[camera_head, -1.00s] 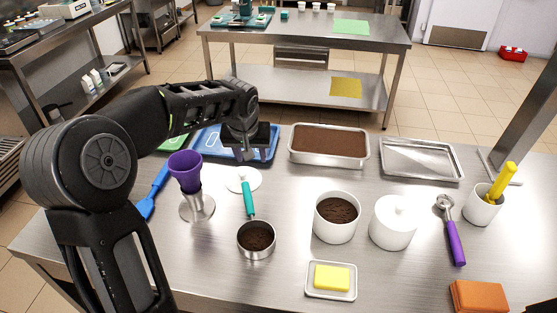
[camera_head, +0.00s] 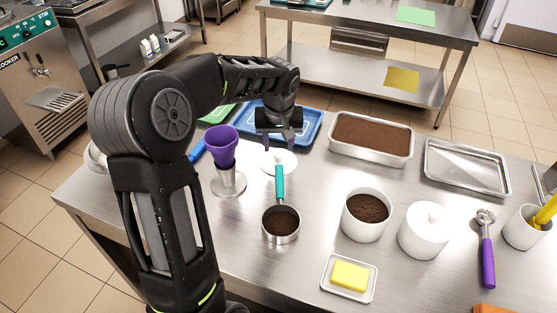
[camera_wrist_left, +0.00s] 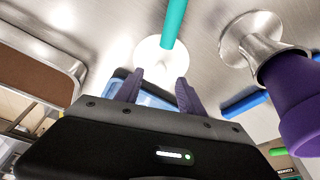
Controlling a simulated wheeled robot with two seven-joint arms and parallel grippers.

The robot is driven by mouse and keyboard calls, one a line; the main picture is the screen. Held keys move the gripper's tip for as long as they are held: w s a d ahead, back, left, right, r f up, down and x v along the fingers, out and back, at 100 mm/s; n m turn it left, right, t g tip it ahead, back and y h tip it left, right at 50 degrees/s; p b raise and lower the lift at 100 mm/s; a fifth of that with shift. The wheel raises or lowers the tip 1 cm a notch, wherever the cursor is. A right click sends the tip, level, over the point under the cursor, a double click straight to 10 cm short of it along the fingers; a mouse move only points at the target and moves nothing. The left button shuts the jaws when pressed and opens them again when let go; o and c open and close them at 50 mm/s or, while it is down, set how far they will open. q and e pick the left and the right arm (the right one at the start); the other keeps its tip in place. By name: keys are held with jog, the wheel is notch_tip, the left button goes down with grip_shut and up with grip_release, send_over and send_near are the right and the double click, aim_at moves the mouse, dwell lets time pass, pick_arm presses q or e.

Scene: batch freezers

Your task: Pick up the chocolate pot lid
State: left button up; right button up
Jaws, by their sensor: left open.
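The chocolate pot lid (camera_head: 284,164) is a white round disc lying on the steel table, partly behind a teal pan handle (camera_head: 279,186). My left gripper (camera_head: 279,147) is open and empty at the far edge of the lid, its purple fingers pointing down toward it. In the left wrist view the lid (camera_wrist_left: 150,55) shows beyond the spread fingers (camera_wrist_left: 160,88), with the teal handle across it. Whether the fingers touch the lid I cannot tell. The chocolate pot (camera_head: 366,222) is white, uncovered and filled with dark chocolate. My right gripper is out of view.
A purple cup (camera_head: 222,145) on a metal stand is left of the lid. The small pan (camera_head: 281,232) is in front. A blue tray (camera_head: 312,120) lies behind, and a brown-filled pan (camera_head: 372,140) to the right. A lidded white pot (camera_head: 422,235) stands beside the chocolate pot.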

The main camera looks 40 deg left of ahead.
aim_at(278, 155)
pick_arm(q)
jog(key=shift+a+f+p, duration=0.1)
jog(key=shift+f+p, duration=0.3)
jog(key=shift+f, duration=0.2)
jog(key=p+x, duration=0.1)
jog(key=x, duration=0.3)
grip_shut()
dwell(0.5)
